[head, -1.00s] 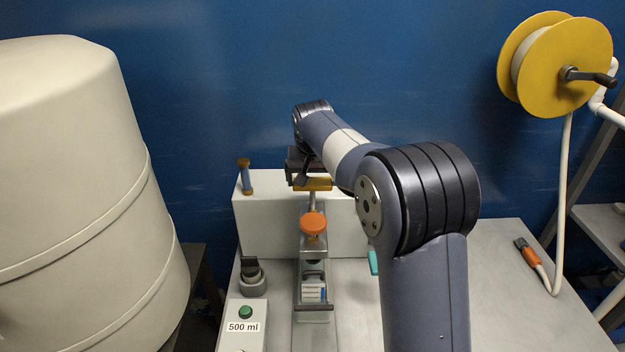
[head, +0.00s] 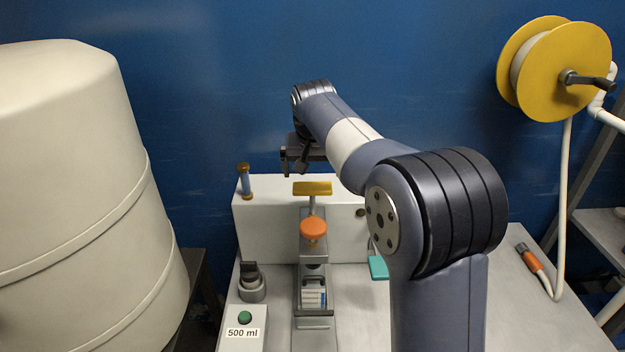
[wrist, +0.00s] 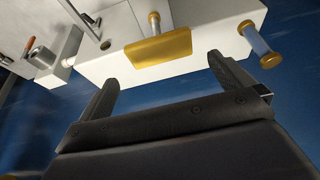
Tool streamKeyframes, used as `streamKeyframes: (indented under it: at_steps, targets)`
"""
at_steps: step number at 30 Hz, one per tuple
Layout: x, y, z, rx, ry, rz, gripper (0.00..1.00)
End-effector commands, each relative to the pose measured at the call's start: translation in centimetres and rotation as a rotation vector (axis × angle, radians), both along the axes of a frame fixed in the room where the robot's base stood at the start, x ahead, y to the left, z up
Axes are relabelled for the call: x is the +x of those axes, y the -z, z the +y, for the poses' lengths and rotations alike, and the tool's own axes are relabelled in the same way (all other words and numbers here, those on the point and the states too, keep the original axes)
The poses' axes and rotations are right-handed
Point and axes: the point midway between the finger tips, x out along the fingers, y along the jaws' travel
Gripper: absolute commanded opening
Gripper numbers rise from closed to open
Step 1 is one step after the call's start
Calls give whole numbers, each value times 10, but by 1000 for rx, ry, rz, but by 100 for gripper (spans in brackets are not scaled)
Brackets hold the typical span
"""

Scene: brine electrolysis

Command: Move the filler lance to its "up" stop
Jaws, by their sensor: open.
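The filler lance appears to be the thin upright rod topped by a yellow crossbar handle (head: 312,188), above an orange round knob (head: 313,228) on a metal stand. The handle also shows in the wrist view (wrist: 158,50), just beyond and between my fingers. My gripper (head: 293,168) is above and slightly left of the handle in the head view. In the wrist view my gripper (wrist: 163,82) has its fingers wide apart with nothing between them. The handle is clear of the fingers. The lance's lower end and any stop marking cannot be made out.
A white box (head: 262,230) stands behind the stand, with a blue-and-yellow post (head: 245,182) at its left. A green button (head: 245,317) sits on the "500 ml" panel. A black-topped knob (head: 251,283) and teal piece (head: 378,267) flank the stand. A large beige tank (head: 75,200) fills the left.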

Motion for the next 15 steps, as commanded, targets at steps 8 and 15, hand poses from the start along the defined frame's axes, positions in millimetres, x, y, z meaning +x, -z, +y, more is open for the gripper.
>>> streamKeyframes:
  at_steps: [8, 15]
  targets:
    - [-17, -43, 1, 1, -1, -3, 100]
    - [-21, -51, 0, 0, -1, 0, 100]
